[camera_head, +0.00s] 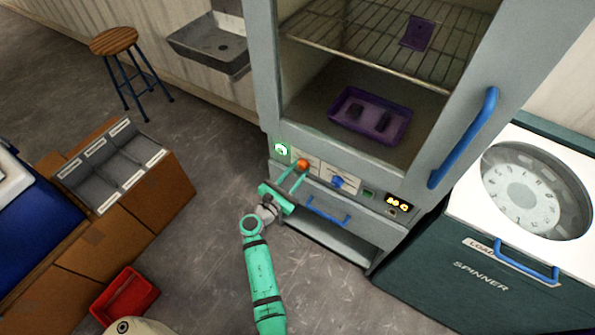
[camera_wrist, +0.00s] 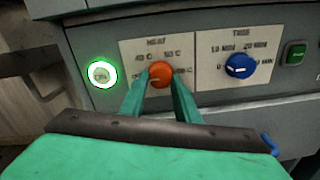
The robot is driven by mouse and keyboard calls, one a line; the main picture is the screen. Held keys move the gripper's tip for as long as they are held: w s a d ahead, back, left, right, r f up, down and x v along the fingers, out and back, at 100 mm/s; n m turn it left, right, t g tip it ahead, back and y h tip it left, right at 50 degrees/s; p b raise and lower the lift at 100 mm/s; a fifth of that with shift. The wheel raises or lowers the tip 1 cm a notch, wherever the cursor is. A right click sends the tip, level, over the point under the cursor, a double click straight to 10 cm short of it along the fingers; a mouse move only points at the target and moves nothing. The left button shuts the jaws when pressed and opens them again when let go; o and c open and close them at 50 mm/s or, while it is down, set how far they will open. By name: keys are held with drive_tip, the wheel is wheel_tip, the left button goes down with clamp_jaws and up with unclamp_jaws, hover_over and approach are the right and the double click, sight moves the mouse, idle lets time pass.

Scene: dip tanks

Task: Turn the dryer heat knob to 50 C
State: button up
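The orange heat knob (camera_wrist: 160,75) sits on the HEAT panel of the dryer, with 40 C and 50 C printed above it and further marks at its sides, partly hidden by my fingers. A small pale mark shows low on the knob's left; its exact setting is hard to read. My gripper (camera_wrist: 159,82) has one green finger on each side of the knob, and the fingertips appear to touch its edges. In the head view my gripper (camera_head: 294,174) reaches the orange knob (camera_head: 303,163) from below left.
Right of it are a blue time knob (camera_wrist: 240,65), a green button (camera_wrist: 295,52) and a lit display (camera_head: 398,200). A green-lit switch (camera_wrist: 102,74) is on the left. A blue drawer handle (camera_head: 328,211) lies below. The spinner (camera_head: 470,245) stands at right.

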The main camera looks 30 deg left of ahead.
drive_tip(key=shift+w+r+m, duration=0.1)
drive_tip(key=shift+m, duration=0.3)
drive_tip(key=m, duration=0.2)
drive_tip(key=shift+w+d+m, duration=0.1)
drive_tip(key=shift+w+m, duration=0.05)
drive_tip(key=shift+m, duration=0.25)
drive_tip(key=shift+r+m, duration=0.1)
drive_tip(key=shift+m, duration=0.3)
drive_tip(key=m, duration=0.2)
drive_tip(key=shift+w+d+m, duration=0.1)
drive_tip(key=shift+m, duration=0.3)
drive_tip(key=m, duration=0.3)
drive_tip(key=shift+s+a+m, duration=0.2)
drive_tip(key=shift+m, duration=0.1)
drive_tip(key=m, duration=0.2)
drive_tip(key=shift+r+m, duration=0.1)
drive_tip(key=shift+m, duration=0.2)
drive_tip(key=m, duration=0.5)
drive_tip(key=shift+r, duration=0.1)
drive_tip(key=m, duration=0.4)
drive_tip(key=shift+m+y, duration=0.3)
drive_tip(key=shift+m, duration=0.1)
drive_tip(key=shift+d, duration=0.1)
